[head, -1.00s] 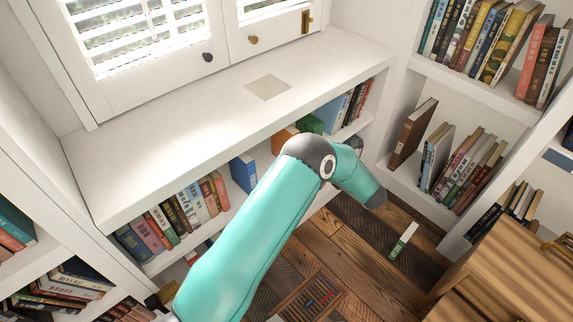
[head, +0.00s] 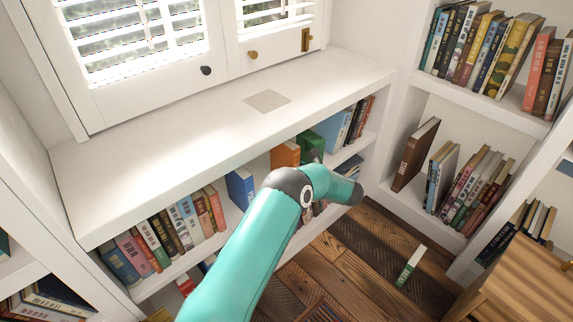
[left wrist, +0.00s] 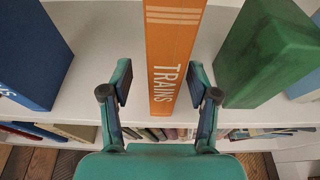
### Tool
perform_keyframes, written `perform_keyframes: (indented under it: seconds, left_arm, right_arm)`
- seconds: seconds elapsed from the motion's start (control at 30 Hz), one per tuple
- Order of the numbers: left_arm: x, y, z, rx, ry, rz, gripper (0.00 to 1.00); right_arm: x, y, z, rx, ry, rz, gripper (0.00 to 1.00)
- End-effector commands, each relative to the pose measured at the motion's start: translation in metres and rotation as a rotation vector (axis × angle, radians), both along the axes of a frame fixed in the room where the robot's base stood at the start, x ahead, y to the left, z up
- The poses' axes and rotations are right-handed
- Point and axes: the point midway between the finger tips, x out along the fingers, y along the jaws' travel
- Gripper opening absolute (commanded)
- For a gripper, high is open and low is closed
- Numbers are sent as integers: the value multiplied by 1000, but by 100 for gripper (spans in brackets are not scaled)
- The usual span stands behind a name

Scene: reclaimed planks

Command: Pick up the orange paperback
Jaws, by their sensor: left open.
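The orange paperback (left wrist: 173,50), with "TRAINS" on its spine, stands upright on the white shelf in the left wrist view. In the head view the orange paperback (head: 285,154) shows just above my left arm, partly hidden by it. My left gripper (left wrist: 160,80) is open in the left wrist view, with one finger on each side of the spine; I cannot tell whether either touches it. In the head view my left gripper is mostly hidden by the arm. My right gripper is not in view.
A blue book (left wrist: 35,52) stands left of the paperback and a green book (left wrist: 268,52) stands close on its right. The white ledge (head: 200,135) overhangs the shelf. A lower row of books lies below. A green-and-white book (head: 409,266) lies on the wooden floor.

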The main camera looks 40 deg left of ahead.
Motion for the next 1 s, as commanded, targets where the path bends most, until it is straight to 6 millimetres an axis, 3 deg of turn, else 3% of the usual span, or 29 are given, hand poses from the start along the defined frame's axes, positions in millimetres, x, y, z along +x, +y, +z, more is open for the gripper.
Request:
perform_keyframes:
  seconds: [0.17,0.5,0.77,1.0]
  left_arm:
    - [2,10,-4,-1,-1,1,60]
    - [8,50,-16,0,-1,0,60]
    - [9,52,-15,0,1,-3,60]
    - [9,51,-15,0,0,-2,22]
  right_arm:
    - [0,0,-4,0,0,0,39]
    - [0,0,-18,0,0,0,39]
    - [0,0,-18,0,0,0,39]
    - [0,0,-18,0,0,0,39]
